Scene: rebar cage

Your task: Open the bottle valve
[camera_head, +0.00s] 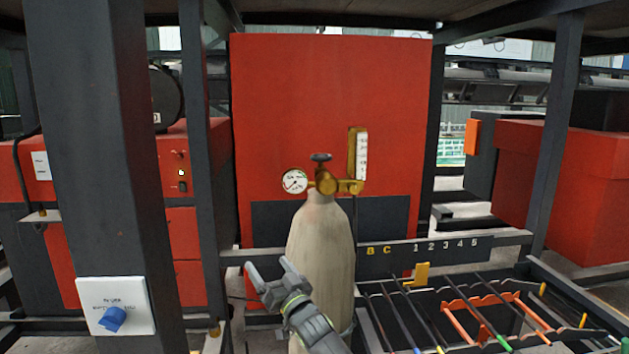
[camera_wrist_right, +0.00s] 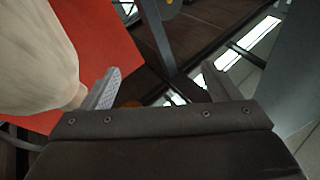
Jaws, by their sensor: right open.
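The gas bottle (camera_head: 320,240) stands upright, beige, in the middle of the head view. On its top are a brass valve body (camera_head: 326,183) and a small dark handwheel (camera_head: 320,157). A round white gauge (camera_head: 294,182) sits left of the valve, and a brass flow tube (camera_head: 358,155) rises at its right. My right gripper (camera_head: 268,266) is open and empty, in front of the bottle's lower left side and well below the valve. In the right wrist view my fingers (camera_wrist_right: 160,86) are apart, with the bottle (camera_wrist_right: 35,50) at upper left. My left gripper is not in view.
A red cabinet (camera_head: 330,90) stands behind the bottle. A rack of rods (camera_head: 480,310) lies at lower right. A rail marked with letters and numbers (camera_head: 460,250) crosses behind it.

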